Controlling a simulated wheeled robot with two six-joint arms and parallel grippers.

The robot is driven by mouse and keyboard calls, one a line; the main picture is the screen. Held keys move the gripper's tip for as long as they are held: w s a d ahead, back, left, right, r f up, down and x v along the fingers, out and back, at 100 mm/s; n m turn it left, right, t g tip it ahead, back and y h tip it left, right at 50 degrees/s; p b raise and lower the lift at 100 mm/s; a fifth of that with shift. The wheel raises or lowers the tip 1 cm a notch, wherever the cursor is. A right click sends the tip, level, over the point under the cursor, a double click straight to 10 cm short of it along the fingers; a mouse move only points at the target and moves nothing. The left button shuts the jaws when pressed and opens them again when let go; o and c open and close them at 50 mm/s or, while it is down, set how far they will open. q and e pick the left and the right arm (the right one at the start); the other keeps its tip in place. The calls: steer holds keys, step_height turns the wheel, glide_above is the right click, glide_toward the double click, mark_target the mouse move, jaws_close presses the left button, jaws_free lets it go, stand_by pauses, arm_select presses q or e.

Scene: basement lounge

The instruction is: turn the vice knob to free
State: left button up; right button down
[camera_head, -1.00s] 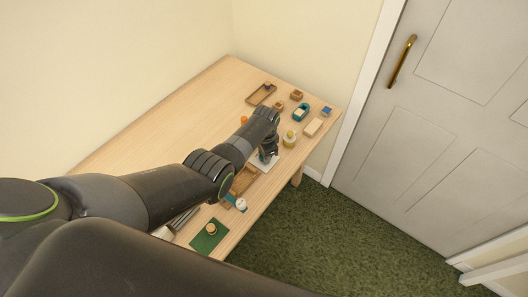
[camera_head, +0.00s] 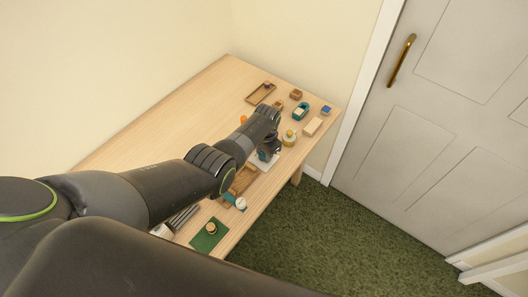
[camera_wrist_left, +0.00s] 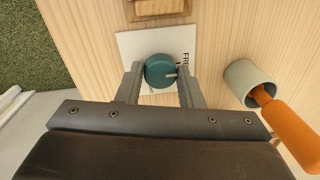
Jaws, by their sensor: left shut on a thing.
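The vice knob (camera_wrist_left: 157,69) is a round teal dial with a pale pointer mark on its right side, in the left wrist view. It sits on a white plate (camera_wrist_left: 127,44) with black lettering at its right, partly covered; "FR" can be read. My left gripper (camera_wrist_left: 160,74) has one finger on each side of the knob and is shut on it. In the head view my left gripper (camera_head: 269,150) is low over the white plate (camera_head: 262,163), and the knob is hidden there. My right gripper is not in view.
A grey-green cup (camera_wrist_left: 240,80) with an orange-handled tool (camera_wrist_left: 290,127) stands right of the plate in the wrist view. A wooden block (camera_wrist_left: 158,8) lies beyond the plate. A yellow-topped jar (camera_head: 289,138) stands close to the gripper. The table's back left is clear.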

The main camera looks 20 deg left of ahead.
arm_select(q)
steer(key=o, duration=1)
steer(key=shift+c, duration=0.2)
steer(key=shift+r, duration=0.1)
steer(key=r+p, duration=0.1)
steer(key=r, duration=0.2)
steer(key=r+p, duration=0.1)
steer(key=r, duration=0.2)
steer(key=shift+s+d+r, duration=0.1)
steer(key=shift+d+r, duration=0.05)
steer(key=shift+d, duration=0.05)
step_height(320, 180, up, 11)
steer(key=shift+s+d, duration=0.2)
steer(key=shift+d, duration=0.05)
